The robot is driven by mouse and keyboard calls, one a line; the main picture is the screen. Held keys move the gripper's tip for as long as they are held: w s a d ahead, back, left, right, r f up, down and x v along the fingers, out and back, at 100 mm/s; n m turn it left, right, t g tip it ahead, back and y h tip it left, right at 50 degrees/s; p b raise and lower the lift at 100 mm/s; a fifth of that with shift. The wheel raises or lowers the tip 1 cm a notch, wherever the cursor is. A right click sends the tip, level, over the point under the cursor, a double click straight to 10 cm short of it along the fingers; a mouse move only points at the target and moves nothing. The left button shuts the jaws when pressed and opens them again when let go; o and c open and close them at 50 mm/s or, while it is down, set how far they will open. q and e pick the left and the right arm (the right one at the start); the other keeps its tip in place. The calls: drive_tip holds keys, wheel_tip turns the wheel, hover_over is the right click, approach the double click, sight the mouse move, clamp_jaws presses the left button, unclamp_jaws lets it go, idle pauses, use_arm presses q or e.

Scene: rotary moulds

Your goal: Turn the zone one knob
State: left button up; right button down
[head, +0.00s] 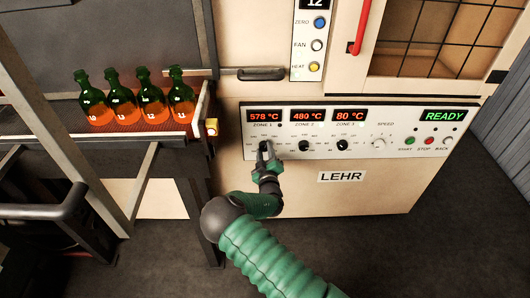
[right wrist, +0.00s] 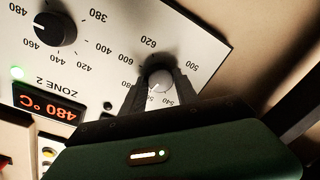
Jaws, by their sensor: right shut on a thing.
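The zone one knob (right wrist: 159,78) is pale on its face and sits between the two dark fingers of my right gripper (head: 266,148), which is shut on it. In the head view the fingers mostly hide this knob, below the red zone 1 display (head: 263,116) reading 578 °C. Numbers such as 500, 540 and 620 ring it in the right wrist view, which shows the panel upside down. My left gripper is not in view.
The black zone 2 knob (head: 303,146) and zone 3 knob (head: 342,145) are to the right, under 480 °C and 80 °C displays. Start, stop and back buttons sit under a green READY sign (head: 444,116). Several orange-glowing bottles (head: 154,103) stand on the left.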

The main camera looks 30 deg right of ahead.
drive_tip(key=shift+a+n, duration=0.15)
drive_tip(key=shift+n, duration=1.25)
drive_tip(key=shift+f, duration=0.1)
drive_tip(key=c, duration=0.9)
unclamp_jaws()
drive_tip(key=shift+w, duration=0.1)
